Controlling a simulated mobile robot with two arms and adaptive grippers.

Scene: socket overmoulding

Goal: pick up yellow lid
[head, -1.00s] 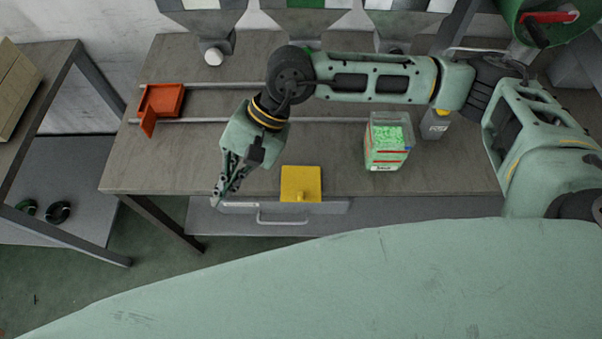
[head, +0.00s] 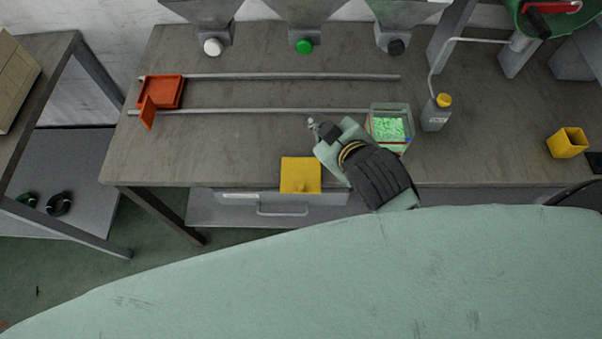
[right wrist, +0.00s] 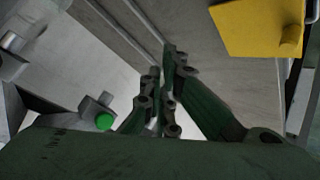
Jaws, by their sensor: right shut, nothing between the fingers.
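The yellow lid (head: 300,174), a flat square with a small knob, lies at the front edge of the table. It also shows at the upper right of the right wrist view (right wrist: 252,28). My right gripper (head: 312,123) is shut and empty, behind and slightly right of the lid in the head view, apart from it. In the right wrist view its fingers (right wrist: 163,85) are together, with the lid off to their right. My left gripper is not in view.
A clear container of green granules (head: 390,128) stands right of my right gripper, partly hidden by it. A bottle with a yellow cap (head: 436,113), a yellow open box (head: 567,143) and an orange box (head: 163,92) are also on the table. Two rails (head: 270,77) run along it.

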